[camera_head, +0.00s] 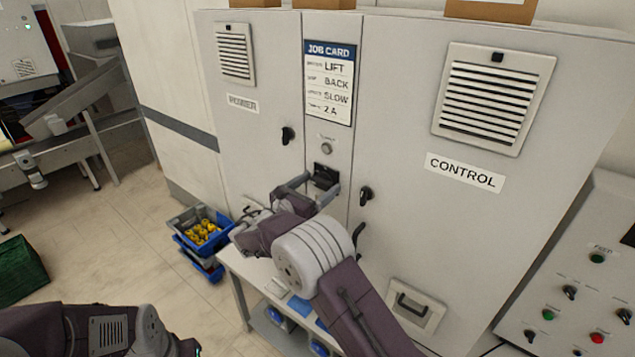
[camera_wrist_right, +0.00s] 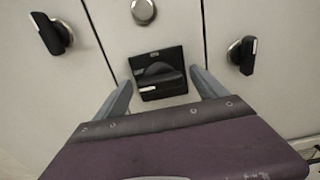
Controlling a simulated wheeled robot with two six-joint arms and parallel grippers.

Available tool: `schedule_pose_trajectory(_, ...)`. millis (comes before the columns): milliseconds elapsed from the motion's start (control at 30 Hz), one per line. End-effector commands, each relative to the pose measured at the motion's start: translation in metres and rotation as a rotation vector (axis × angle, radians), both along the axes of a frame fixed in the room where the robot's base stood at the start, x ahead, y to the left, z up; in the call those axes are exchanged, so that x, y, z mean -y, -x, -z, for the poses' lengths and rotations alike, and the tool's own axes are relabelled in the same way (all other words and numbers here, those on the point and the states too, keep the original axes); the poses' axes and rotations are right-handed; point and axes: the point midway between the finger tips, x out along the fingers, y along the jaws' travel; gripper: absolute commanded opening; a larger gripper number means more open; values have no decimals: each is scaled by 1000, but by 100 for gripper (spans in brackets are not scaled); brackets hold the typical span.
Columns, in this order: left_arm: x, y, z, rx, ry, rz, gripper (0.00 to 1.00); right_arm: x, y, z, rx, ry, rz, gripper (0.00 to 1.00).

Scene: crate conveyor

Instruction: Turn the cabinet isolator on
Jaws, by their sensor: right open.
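The isolator (camera_head: 326,174) is a black square switch on the narrow middle panel of the grey cabinet (camera_head: 385,75). The right wrist view shows the isolator (camera_wrist_right: 160,88) with a dark handle that looks roughly horizontal; I cannot read its markings. My right gripper (camera_head: 310,188) is open in front of it. In the right wrist view the fingers of my right gripper (camera_wrist_right: 161,80) stand one on each side of the isolator, with nothing held; contact cannot be told. Part of my left arm shows at the bottom left; its gripper is out of view.
A round metal fitting (camera_head: 327,150) sits above the isolator. Black door handles (camera_head: 288,135) and (camera_head: 366,195) flank it. A job card (camera_head: 329,82) hangs higher up. Blue crates (camera_head: 196,222) stand on the floor at left, and a control panel (camera_head: 578,285) stands at right.

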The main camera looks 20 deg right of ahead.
Motion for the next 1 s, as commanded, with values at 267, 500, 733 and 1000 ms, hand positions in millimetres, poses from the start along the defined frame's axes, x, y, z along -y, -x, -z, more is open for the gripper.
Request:
schedule_pose_trajectory(267, 0, 0, 1, 0, 0, 0, 36, 0, 0, 1, 0, 0, 0, 48)
schedule_pose_trajectory(500, 0, 0, 2, 0, 0, 0, 36, 0, 0, 1, 4, -3, 0, 19)
schedule_pose_trajectory(733, 0, 0, 18, 0, 0, 0, 36, 0, 0, 5, 57, -44, -1, 20)
schedule_pose_trajectory(1000, 0, 0, 60, 0, 0, 0, 36, 0, 1, 9, 222, -173, 0, 20)
